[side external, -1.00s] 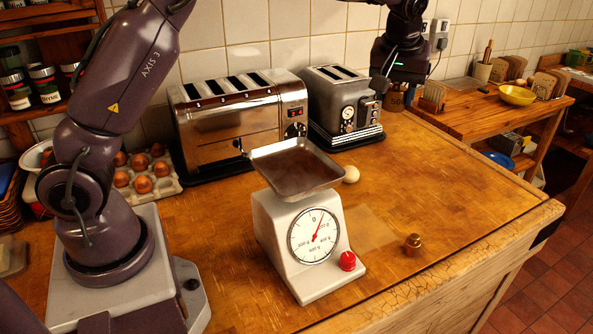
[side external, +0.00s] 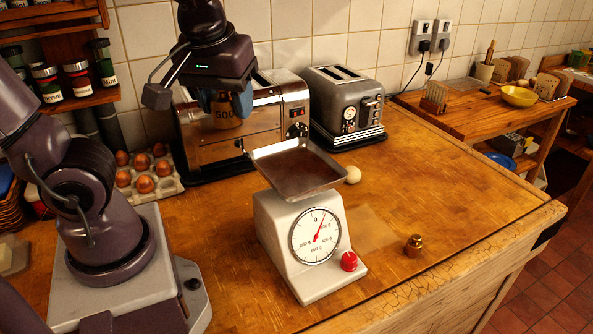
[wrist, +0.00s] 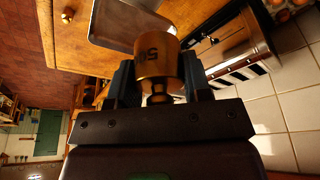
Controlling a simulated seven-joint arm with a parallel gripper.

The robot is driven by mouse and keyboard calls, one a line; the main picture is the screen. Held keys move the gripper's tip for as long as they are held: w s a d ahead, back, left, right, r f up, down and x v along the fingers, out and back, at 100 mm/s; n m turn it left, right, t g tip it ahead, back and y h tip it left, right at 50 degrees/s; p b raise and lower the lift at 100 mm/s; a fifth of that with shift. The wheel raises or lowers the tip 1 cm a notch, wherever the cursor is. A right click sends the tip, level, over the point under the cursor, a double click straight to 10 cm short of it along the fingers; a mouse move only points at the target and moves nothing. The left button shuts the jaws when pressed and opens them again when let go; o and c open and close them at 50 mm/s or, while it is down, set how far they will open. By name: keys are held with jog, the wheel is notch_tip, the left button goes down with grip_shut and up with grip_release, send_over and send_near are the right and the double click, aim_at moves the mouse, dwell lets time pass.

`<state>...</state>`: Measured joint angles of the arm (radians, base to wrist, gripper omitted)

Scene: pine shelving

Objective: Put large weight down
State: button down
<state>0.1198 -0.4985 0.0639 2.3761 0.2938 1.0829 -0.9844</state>
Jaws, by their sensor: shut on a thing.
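The large weight (side external: 226,112) is a brass cylinder marked 500. My gripper (side external: 230,98) is shut on it and holds it in the air in front of the large toaster, to the left of and above the scale's pan. In the wrist view the large weight (wrist: 157,56) sits between the two blue fingers of my gripper (wrist: 157,88), held by its knob end. The white scale (side external: 275,237) stands on the wooden counter with its metal pan (side external: 300,172) empty. A small brass weight (side external: 414,245) stands on the counter to the right of the scale.
A large toaster (side external: 205,150) and a smaller toaster (side external: 342,100) stand against the tiled wall. An egg tray (side external: 165,187) lies left of the scale. A pale round object (side external: 353,174) lies behind the pan. The counter (side external: 455,185) is clear on the right.

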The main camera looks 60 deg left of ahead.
jog(key=shift+s+a+f, duration=0.1)
jog(key=shift+s+f, duration=0.3)
jog(key=shift+a+f, duration=0.1)
jog(key=shift+f, duration=0.1)
jog(key=w+a+f, duration=0.2)
jog(key=w+f, duration=0.2)
jog(key=w, duration=0.5)
send_over(299, 167)
jog(key=shift+n, duration=0.3)
jog(key=f, duration=0.5)
jog(key=shift+s+d+f, duration=0.3)
jog(key=shift+s+f, duration=0.05)
jog(key=shift+s, duration=0.05)
jog(key=shift+w+f, duration=0.1)
jog(key=shift+f, duration=1.45)
